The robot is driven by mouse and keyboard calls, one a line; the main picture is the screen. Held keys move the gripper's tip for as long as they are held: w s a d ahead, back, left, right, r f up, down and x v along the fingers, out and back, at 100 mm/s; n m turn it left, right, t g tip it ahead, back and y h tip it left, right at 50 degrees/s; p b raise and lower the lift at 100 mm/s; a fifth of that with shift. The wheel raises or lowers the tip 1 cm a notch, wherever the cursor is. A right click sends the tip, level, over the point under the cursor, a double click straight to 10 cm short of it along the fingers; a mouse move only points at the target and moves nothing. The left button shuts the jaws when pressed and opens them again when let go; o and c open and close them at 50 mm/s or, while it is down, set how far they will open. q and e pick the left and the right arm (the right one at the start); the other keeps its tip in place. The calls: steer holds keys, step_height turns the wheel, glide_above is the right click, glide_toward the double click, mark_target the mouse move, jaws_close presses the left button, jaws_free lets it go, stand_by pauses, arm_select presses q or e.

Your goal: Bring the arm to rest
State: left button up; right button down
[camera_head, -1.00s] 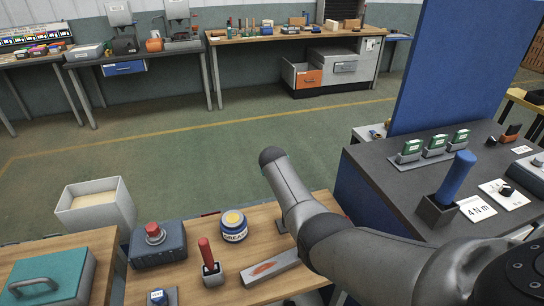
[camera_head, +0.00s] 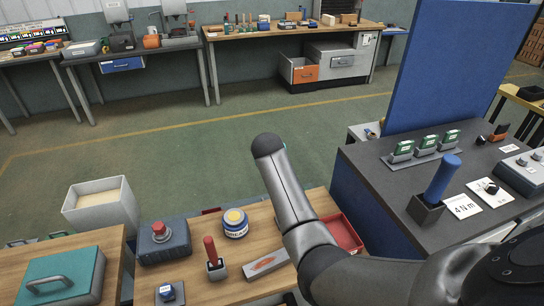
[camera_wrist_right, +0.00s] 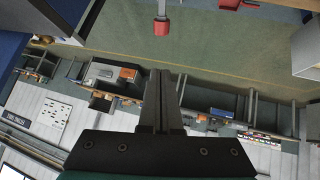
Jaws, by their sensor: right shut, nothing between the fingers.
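My right arm (camera_head: 285,190) comes in from the lower right in the head view, bent, with its forearm raised above the wooden bench. Its gripper does not show there. In the right wrist view my right gripper (camera_wrist_right: 166,76) shows with its two dark fingers together and nothing between them. It is in free air, with the floor and far benches beyond. My left arm and gripper are in neither view.
The wooden bench below holds a grease jar (camera_head: 235,223), a red-handled tool (camera_head: 211,250), a red-button box (camera_head: 163,242) and a red tray (camera_head: 347,232) beside my forearm. A dark table (camera_head: 377,165) with a blue panel (camera_head: 440,70) stands at right. Open floor (camera_head: 190,150) lies ahead.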

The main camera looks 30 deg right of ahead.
steer(key=shift+s+a+r, duration=0.15)
steer(key=shift+r, duration=0.15)
stand_by(0.4)
steer(key=s+a+f+n+g+y, duration=0.15)
steer(key=s+a+f, duration=0.25)
steer(key=s, duration=0.6)
steer(key=s+a+f+n+y, duration=0.1)
steer(key=s+a+f+n, duration=0.15)
steer(key=s+a, duration=0.45)
steer(key=s+a+r+n+g+y, duration=0.1)
steer(key=s+a, duration=0.3)
steer(key=s, duration=0.6)
steer(key=s+a+n+g+y, duration=0.1)
steer(key=s+a+y, duration=0.15)
steer(key=s, duration=0.65)
step_height(320, 180, down, 30)
steer(key=s+g+b, duration=0.1)
steer(key=g+b, duration=0.1)
steer(key=b, duration=0.7)
steer(key=s+d+f+b, duration=0.1)
steer(key=s+f+b, duration=0.3)
steer(key=s+f, duration=0.4)
steer(key=s+d+f+b, duration=0.1)
steer(key=s+f+b, duration=0.4)
steer(key=f, duration=1.1)
steer(key=s+g, duration=0.1)
steer(key=s, duration=0.2)
steer(key=shift+d+f+h, duration=0.2)
steer(key=shift+h, duration=0.2)
